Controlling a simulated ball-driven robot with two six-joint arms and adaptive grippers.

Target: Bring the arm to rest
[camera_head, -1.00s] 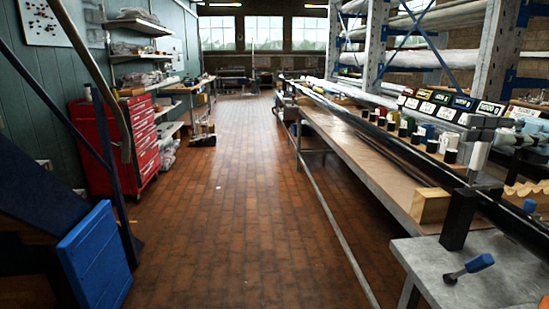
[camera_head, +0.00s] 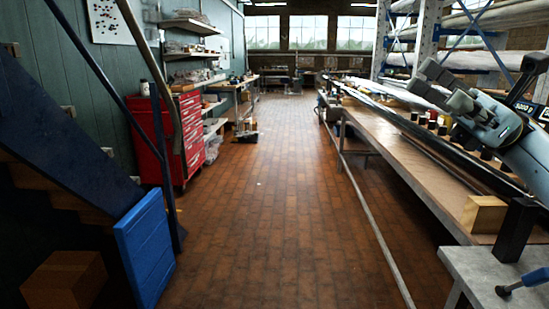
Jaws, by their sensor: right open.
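My left gripper is not in view.
A red tool cabinet (camera_head: 187,140) and a blue panel (camera_head: 146,250) stand left.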

